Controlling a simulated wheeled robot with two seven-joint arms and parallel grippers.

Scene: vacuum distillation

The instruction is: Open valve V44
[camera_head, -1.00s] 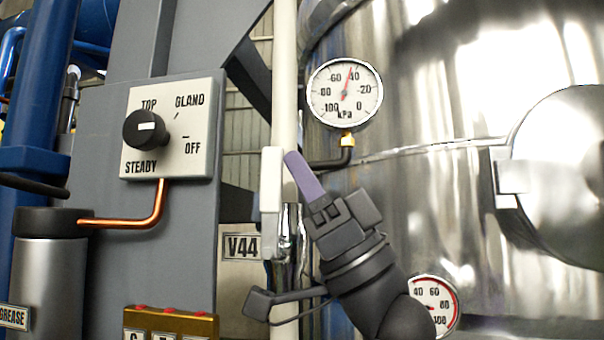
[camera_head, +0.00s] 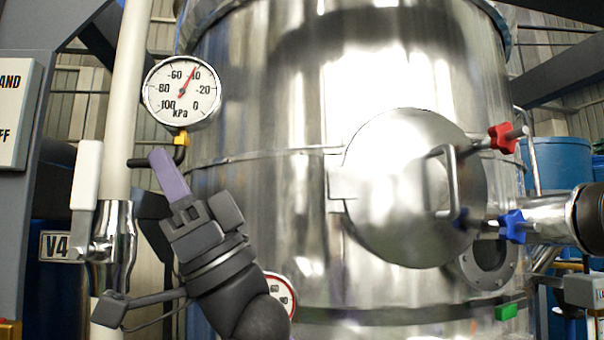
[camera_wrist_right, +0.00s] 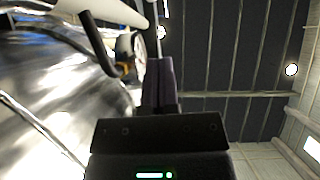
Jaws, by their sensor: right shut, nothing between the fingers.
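Valve V44 has a steel body (camera_head: 113,245) on a white vertical pipe (camera_head: 130,90) at the left of the head view. Its white lever handle (camera_head: 87,175) stands upright, along the pipe on its left side. The valve's label plate (camera_head: 54,246) is partly hidden, showing only "V4". My right gripper (camera_head: 168,172) is shut and empty, its purple fingers pointing up and left. It is to the right of the handle and apart from it. The fingers also show together in the right wrist view (camera_wrist_right: 160,85). My left gripper is not in view.
A pressure gauge (camera_head: 182,92) with a dark elbow pipe sits just above my fingers. The shiny tank (camera_head: 270,130) fills the middle, with a round hatch (camera_head: 410,190). A second gauge (camera_head: 280,292) is partly behind my arm. Red (camera_head: 503,138) and blue (camera_head: 513,226) knobs are at right.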

